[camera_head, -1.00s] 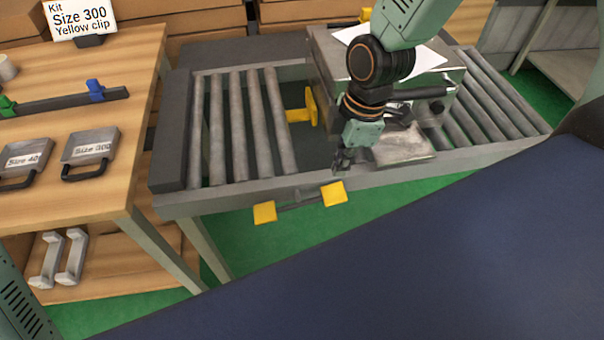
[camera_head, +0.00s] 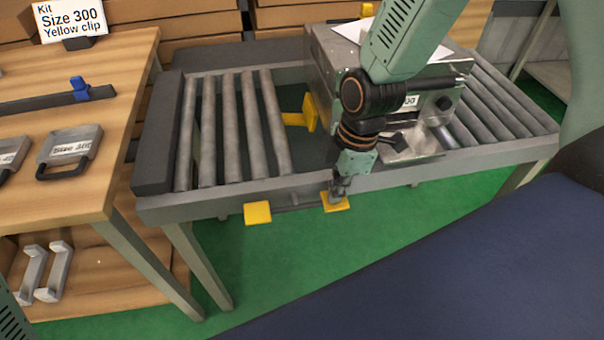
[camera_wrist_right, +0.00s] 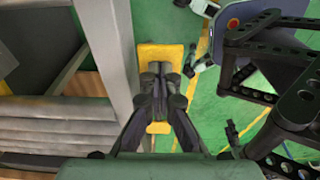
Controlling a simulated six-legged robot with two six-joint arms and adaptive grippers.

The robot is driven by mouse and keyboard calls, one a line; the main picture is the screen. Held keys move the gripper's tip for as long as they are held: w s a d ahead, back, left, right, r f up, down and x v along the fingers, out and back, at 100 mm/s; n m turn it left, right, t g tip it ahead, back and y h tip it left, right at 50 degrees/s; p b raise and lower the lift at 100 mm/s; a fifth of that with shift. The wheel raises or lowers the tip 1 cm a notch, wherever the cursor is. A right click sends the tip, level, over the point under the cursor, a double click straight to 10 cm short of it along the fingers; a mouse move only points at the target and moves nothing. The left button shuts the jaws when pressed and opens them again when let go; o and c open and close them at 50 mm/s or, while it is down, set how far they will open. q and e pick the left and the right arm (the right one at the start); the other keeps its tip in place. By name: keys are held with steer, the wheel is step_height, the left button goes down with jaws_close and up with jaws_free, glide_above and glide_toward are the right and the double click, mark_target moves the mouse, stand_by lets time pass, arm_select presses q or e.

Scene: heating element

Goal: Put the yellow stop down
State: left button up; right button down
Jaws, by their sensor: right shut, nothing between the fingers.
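A yellow stop plate (camera_head: 310,113) stands upright in the gap between the conveyor's rollers and the metal machine. At the conveyor's front edge, a left yellow pad (camera_head: 257,212) and a right yellow pad (camera_head: 335,202) are joined by a dark bar. My right gripper (camera_head: 338,193) is shut and empty, its fingertips at the right pad. In the right wrist view the shut fingers (camera_wrist_right: 157,70) overlap a yellow pad (camera_wrist_right: 153,52); I cannot tell whether they press on it. My left gripper is out of view.
The metal machine (camera_head: 345,58) sits on the roller conveyor (camera_head: 205,130), right of the stop plate. A wooden table (camera_head: 120,120) on the left holds a Size 300 tray (camera_head: 70,148) and a kit sign (camera_head: 70,20). Green floor (camera_head: 290,260) is open in front.

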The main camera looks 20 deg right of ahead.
steer(key=shift+f+b, duration=0.45)
steer(key=shift+f, duration=0.1)
stand_by(0.4)
step_height(320, 180, up, 7)
steer(key=p, duration=0.7)
steer(key=shift+r, duration=0.1)
stand_by(0.5)
steer(key=shift+s+f, duration=0.2)
steer(key=shift+f, duration=0.15)
steer(key=s+f+m+h, duration=0.1)
steer(key=s+f+m, duration=0.6)
steer(key=s+m, duration=0.1)
steer(key=s+f+m, duration=0.7)
steer(key=s, duration=0.4)
steer(key=shift+s+a+f+m+h, duration=0.15)
steer(key=shift+s+a+m+h, duration=0.1)
steer(key=shift+a+m+h, duration=0.2)
